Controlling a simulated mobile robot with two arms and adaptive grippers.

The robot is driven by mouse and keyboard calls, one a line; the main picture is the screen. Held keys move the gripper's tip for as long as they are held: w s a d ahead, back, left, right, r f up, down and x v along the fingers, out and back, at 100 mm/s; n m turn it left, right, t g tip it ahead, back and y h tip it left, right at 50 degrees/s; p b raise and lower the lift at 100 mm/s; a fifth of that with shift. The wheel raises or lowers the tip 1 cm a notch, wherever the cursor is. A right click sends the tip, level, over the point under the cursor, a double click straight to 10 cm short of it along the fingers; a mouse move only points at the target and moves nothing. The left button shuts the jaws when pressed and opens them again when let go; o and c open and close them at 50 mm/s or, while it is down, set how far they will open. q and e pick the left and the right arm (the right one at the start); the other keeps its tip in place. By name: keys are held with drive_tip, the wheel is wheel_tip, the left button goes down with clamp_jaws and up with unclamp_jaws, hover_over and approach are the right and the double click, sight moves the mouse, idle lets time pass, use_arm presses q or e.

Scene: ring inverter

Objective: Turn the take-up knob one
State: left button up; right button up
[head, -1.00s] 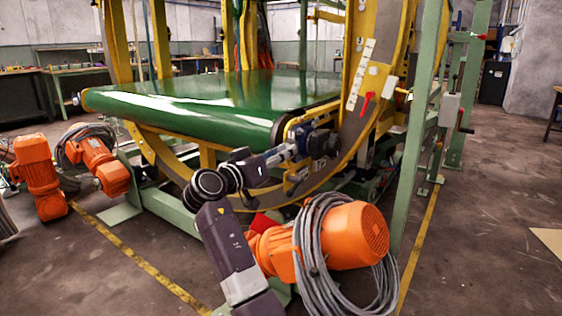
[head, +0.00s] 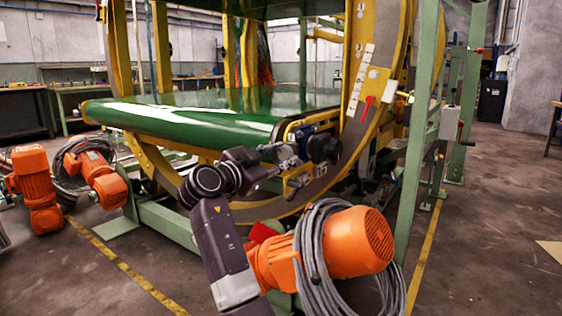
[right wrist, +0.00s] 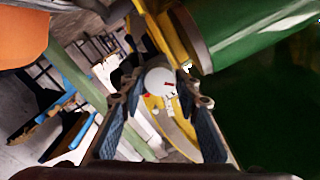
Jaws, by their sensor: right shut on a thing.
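The take-up knob (head: 323,147) is a dark round knob on the near side of the machine, beside the end of the green belt. My right gripper (head: 302,149) reaches it from the left, with its fingers at the knob. The gripper is shut on the knob. The fingers hide part of the knob. My left gripper is in no view.
An orange motor with coiled grey cable (head: 360,240) stands close below my right arm. More orange motors (head: 35,188) stand at the left. A yellow curved ring frame (head: 372,125) with a red lever (head: 367,106) rises beside the knob. A green post (head: 417,130) stands right.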

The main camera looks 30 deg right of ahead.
drive_tip(key=shift+f+m, duration=0.15)
drive_tip(key=shift+m, duration=0.45)
drive_tip(key=shift+b, duration=0.3)
drive_tip(key=o, duration=1.2)
drive_tip(key=shift+c, duration=0.2)
drive_tip(key=shift+a, duration=0.15)
drive_tip(key=v, duration=1.1)
drive_tip(key=shift+s+a, duration=0.15)
drive_tip(key=shift+a, duration=0.25)
